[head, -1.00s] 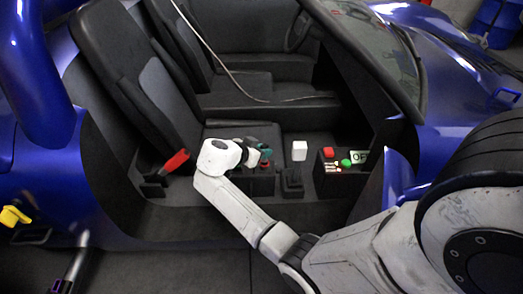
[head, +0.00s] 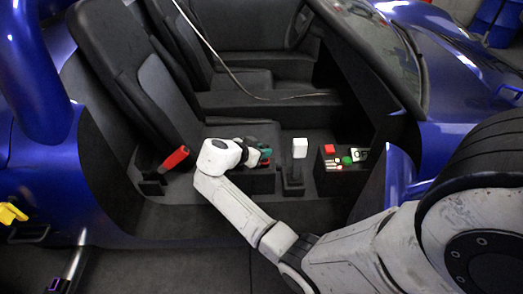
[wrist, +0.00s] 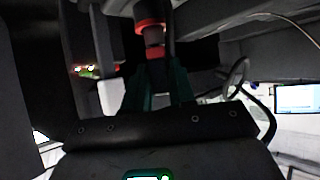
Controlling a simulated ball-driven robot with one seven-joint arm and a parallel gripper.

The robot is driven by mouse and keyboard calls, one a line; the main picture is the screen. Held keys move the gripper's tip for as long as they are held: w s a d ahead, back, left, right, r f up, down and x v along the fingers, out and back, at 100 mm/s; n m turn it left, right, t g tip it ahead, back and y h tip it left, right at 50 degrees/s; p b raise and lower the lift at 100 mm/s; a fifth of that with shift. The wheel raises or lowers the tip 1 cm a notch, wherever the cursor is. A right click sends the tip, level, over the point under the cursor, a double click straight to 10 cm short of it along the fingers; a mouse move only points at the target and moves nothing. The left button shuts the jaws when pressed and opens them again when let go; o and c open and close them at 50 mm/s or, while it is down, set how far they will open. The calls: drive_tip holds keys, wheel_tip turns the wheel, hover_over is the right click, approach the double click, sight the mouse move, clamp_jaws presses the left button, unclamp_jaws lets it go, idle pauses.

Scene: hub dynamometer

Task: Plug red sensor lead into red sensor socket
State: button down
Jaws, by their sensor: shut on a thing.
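My gripper (wrist: 157,88) has teal fingers, closed around a dark plug with a red band, the red sensor lead (wrist: 154,53), in the wrist view. Beyond it, in line, is a red ring (wrist: 150,28), apparently the red sensor socket. The lead's tip is close to the ring; I cannot tell whether it is inside. My white wrist hides part of the console there.
A white-topped lever (head: 300,148) stands just right of my gripper. Further right is a panel with red (head: 328,150) and green (head: 347,160) buttons. A red-handled lever (head: 175,158) is to the left, by the black seat (head: 150,95). The blue car body surrounds the opening.

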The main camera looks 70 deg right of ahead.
drive_tip(key=shift+f, duration=0.25)
drive_tip(key=shift+f+b, duration=0.35)
drive_tip(key=shift+b, duration=0.2)
drive_tip(key=shift+f, duration=0.1)
drive_tip(key=c, duration=0.8)
unclamp_jaws()
drive_tip(key=shift+c, duration=0.2)
drive_tip(key=p+v, duration=0.2)
drive_tip(key=v, duration=0.8)
drive_tip(key=shift+w+a, duration=0.2)
drive_tip(key=shift+a, duration=0.1)
drive_tip(key=shift+r, duration=0.25)
